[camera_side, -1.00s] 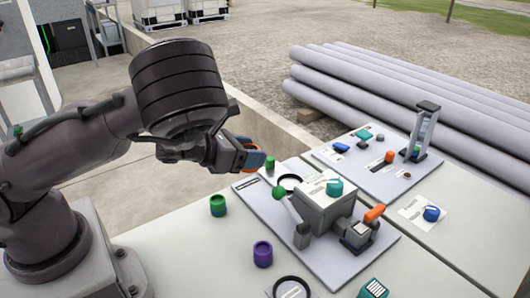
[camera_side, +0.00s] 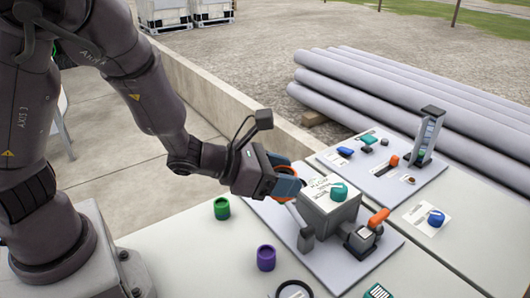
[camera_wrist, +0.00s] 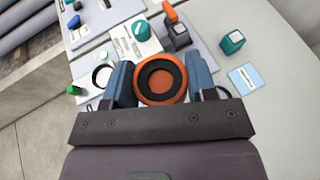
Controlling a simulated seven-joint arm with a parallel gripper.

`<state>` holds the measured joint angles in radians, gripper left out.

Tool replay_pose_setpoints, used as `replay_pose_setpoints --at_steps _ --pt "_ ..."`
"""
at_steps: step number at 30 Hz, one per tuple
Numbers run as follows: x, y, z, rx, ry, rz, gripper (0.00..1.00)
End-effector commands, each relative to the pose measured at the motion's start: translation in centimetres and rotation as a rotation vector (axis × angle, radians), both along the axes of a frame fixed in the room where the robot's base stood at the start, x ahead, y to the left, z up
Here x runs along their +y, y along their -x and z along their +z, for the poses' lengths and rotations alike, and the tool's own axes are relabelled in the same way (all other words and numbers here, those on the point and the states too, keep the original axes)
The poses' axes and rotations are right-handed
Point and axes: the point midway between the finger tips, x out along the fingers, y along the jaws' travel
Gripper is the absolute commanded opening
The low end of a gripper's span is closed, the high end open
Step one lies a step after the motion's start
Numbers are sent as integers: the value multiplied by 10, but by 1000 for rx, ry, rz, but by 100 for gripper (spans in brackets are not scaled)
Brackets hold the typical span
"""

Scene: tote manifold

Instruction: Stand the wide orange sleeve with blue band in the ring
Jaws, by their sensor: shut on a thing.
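My gripper (camera_side: 289,184) is shut on the wide orange sleeve (camera_wrist: 160,80), above the far left part of the grey manifold board. In the wrist view the sleeve sits between the two blue fingers, its dark round opening facing the camera. In the side view only slivers of its orange show by the fingers, and I cannot make out its blue band. A black ring (camera_wrist: 94,75) lies on the board, left of the fingers in the wrist view; my gripper hides it in the side view. Another black ring (camera_side: 278,289) lies at the front edge of the side view.
A grey box with a teal knob (camera_side: 338,191) stands right beside my gripper. An orange-handled valve (camera_side: 376,219) is to its right. A green cup (camera_side: 221,209) and a purple cup (camera_side: 266,258) stand on the table. A tall clear-sided stand (camera_side: 428,138) is farther back.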

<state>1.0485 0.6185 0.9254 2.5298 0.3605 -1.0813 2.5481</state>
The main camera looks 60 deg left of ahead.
Motion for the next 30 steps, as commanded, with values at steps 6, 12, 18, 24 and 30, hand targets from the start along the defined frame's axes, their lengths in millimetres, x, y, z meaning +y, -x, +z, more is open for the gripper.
replay_pose_setpoints --at_steps 6,12,18,24,30 --pt "-53 16 6 -9 5 -125 24" --pt "-90 32 14 -22 1 -220 24" --pt "-102 39 3 -24 -12 -254 24" --pt "-101 39 -19 -23 -12 -254 24" --pt "-101 39 -51 -22 -11 -254 24"
